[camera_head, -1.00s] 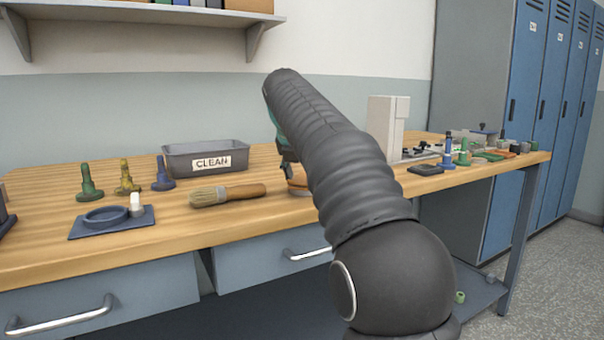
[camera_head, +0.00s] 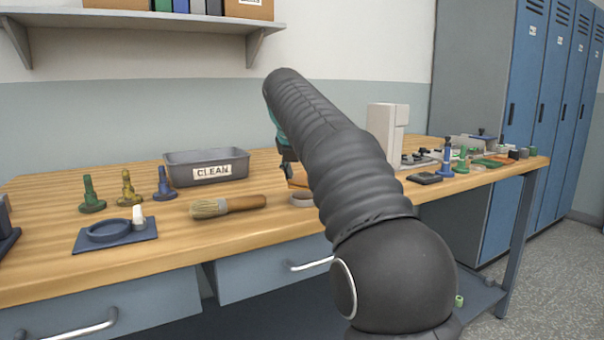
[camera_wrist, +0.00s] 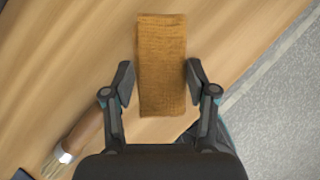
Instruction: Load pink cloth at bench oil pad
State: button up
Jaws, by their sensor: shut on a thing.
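No clearly pink cloth shows; an orange-brown cloth-like slab (camera_wrist: 162,65) is between my fingers in the wrist view. My gripper (camera_wrist: 160,84) is shut on it. In the head view, my arm hides most of the gripper; a bit of the orange slab (camera_head: 298,179) shows beside my arm. A low round dish (camera_head: 301,199) sits on the bench just below it, partly hidden by my arm. A blue-grey plate with a raised ring (camera_head: 92,240) and a small white piece lies at the left; I cannot tell whether either is the oil pad.
A brush (camera_head: 228,206) lies left of my gripper. A grey bin marked CLEAN (camera_head: 207,171) stands behind it. Several bobbin-like posts (camera_head: 127,190) stand at the left. A light grey upright block (camera_head: 385,130) and small parts crowd the right. The bench front (camera_head: 250,230) is bare.

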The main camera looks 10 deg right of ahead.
aim_at(302, 175)
jog(key=shift+r, duration=2.1)
